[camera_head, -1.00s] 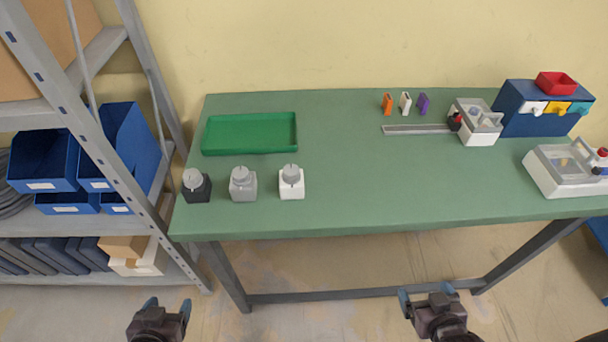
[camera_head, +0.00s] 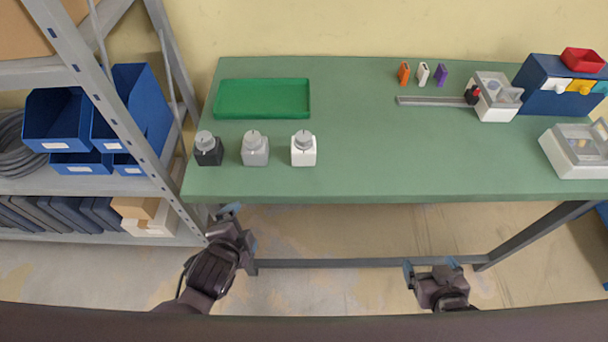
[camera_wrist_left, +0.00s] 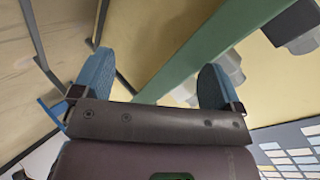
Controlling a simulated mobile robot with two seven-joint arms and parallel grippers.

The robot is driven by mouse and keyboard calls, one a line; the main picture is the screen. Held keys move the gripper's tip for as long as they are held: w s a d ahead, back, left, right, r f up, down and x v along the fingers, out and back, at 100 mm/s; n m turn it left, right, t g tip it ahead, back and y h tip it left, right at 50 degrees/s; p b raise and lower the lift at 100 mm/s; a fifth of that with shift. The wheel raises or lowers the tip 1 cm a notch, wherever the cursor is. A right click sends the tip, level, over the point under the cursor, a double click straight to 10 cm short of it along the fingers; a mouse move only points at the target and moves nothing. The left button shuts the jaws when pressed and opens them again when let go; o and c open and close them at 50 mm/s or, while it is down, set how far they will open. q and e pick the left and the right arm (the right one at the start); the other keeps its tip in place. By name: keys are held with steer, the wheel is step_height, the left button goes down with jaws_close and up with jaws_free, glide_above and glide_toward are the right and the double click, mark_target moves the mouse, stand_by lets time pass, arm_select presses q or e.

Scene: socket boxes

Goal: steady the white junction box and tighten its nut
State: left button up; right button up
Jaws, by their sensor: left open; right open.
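The white junction box (camera_head: 303,153) stands upright on the green table near its front left, with a round grey nut (camera_head: 302,137) on top. My left gripper (camera_head: 228,217) is open and empty just in front of the table's front edge, lower than the box and to its left. In the left wrist view its two blue fingers (camera_wrist_left: 155,85) are spread, with nothing between them. My right gripper (camera_head: 433,268) is open and empty in front of the table, to the right of the box. Neither gripper touches the box.
A grey box (camera_head: 255,152) and a black box (camera_head: 208,152) stand in a row left of the white one. A green tray (camera_head: 263,113) lies behind them. A metal shelf (camera_head: 110,110) with blue bins borders the table's left. The table middle (camera_head: 400,150) is clear.

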arm_select(q)
steer(key=w+d+r+m, duration=0.1)
steer(key=d+m, duration=0.1)
steer(key=m, duration=0.1)
steer(key=w+d+r+m, duration=0.1)
steer(key=d+m, duration=0.2)
steer(key=w+d+r+m, duration=0.2)
steer(key=d+m, duration=0.1)
steer(key=m, duration=0.1)
steer(key=shift+r+t, duration=0.1)
steer(key=shift+t, duration=0.2)
steer(key=m+t+y, duration=0.2)
steer(key=m, duration=0.9)
glide_toward(304, 155)
steer(key=shift+x, duration=0.8)
steer(key=x, duration=1.1)
